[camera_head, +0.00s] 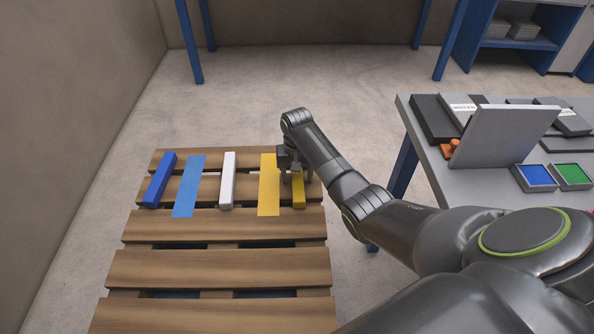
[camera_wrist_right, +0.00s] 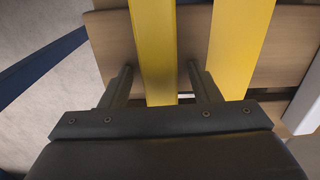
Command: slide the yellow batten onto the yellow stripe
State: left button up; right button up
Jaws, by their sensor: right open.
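The yellow batten (camera_head: 298,196) lies on the wooden pallet, just right of the flat yellow stripe (camera_head: 268,198), with a narrow gap between them. My right gripper (camera_head: 295,175) is down over the far part of the batten and hides some of it. In the right wrist view, the open fingers (camera_wrist_right: 160,70) stand on either side of the yellow batten (camera_wrist_right: 152,45), with space on both sides. There the yellow stripe (camera_wrist_right: 238,50) lies to the right, beyond the right finger. My left gripper is not in view.
Left of the stripe lie a white batten (camera_head: 227,180), a light blue stripe (camera_head: 188,187) and a blue batten (camera_head: 160,180). The pallet's near planks (camera_head: 215,270) are clear. A grey table (camera_head: 440,178) with panels and trays stands to the right.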

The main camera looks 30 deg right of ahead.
aim_at(269, 182)
jog(key=c, duration=1)
jog(key=shift+c, duration=0.6)
jog(key=shift+w+a, duration=0.3)
jog(key=shift+a, duration=0.3)
jog(key=shift+w+a, duration=0.3)
jog(key=shift+a, duration=0.3)
jog(key=shift+w+a+b, duration=0.3)
jog(key=shift+w+a, duration=0.1)
jog(key=shift+a, duration=0.4)
jog(key=shift+w+a+b, duration=0.25)
jog(key=shift+w+a, duration=0.2)
jog(key=shift+a, duration=0.4)
jog(key=shift+w+a+b, duration=0.3)
jog(key=shift+w+a, duration=0.1)
jog(key=shift+a, duration=0.4)
jog(key=o, duration=1.1)
